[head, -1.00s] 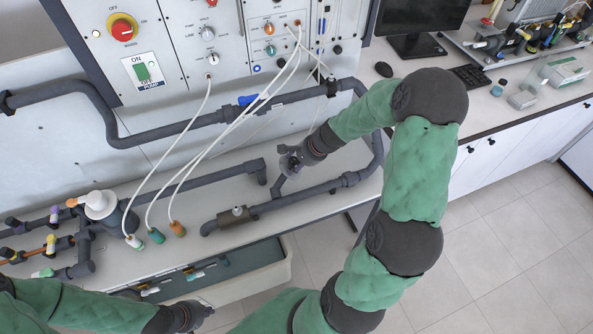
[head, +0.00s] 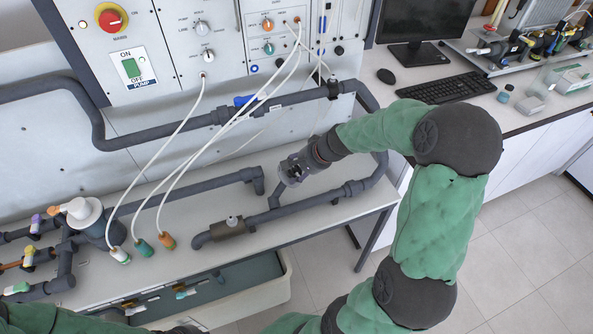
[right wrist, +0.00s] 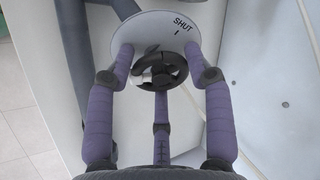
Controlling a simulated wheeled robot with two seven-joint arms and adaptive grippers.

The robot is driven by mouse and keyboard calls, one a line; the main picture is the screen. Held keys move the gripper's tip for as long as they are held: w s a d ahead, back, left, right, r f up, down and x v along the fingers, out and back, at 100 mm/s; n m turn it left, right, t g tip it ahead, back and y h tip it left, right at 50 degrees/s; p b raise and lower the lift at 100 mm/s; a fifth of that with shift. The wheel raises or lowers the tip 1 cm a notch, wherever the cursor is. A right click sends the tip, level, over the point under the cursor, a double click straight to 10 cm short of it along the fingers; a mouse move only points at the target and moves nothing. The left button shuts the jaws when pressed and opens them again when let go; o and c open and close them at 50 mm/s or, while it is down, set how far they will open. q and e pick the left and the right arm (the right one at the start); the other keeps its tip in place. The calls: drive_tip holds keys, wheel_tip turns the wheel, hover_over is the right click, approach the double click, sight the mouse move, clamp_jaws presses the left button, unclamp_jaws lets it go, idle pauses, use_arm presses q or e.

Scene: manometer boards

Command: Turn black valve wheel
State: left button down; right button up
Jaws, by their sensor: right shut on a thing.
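The black valve wheel (right wrist: 172,68) shows in the right wrist view, in front of a pale round plate (right wrist: 150,32) that reads SHUT. My right gripper (right wrist: 159,56) has its purple fingers around the wheel and is shut on it. In the head view this gripper (head: 291,171) is above the grey pipework on the bench, near the upright panel, and hides the wheel. My left gripper is only a dark bit at the bottom edge of the head view; its fingers do not show clearly.
Grey pipes (head: 312,202) run along the bench and up the panel. White hoses (head: 187,165) hang from the panel to the bench at left. A red knob (head: 111,18) and a green switch (head: 131,68) are on the panel. A keyboard (head: 446,88) lies at right.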

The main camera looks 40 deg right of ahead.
drive_tip(key=shift+r, duration=0.1)
drive_tip(key=o, duration=1.1)
drive_tip(key=v, duration=1.1)
drive_tip(key=shift+s+d+r, duration=0.1)
drive_tip(key=shift+s+r, duration=0.15)
drive_tip(key=shift+r, duration=0.05)
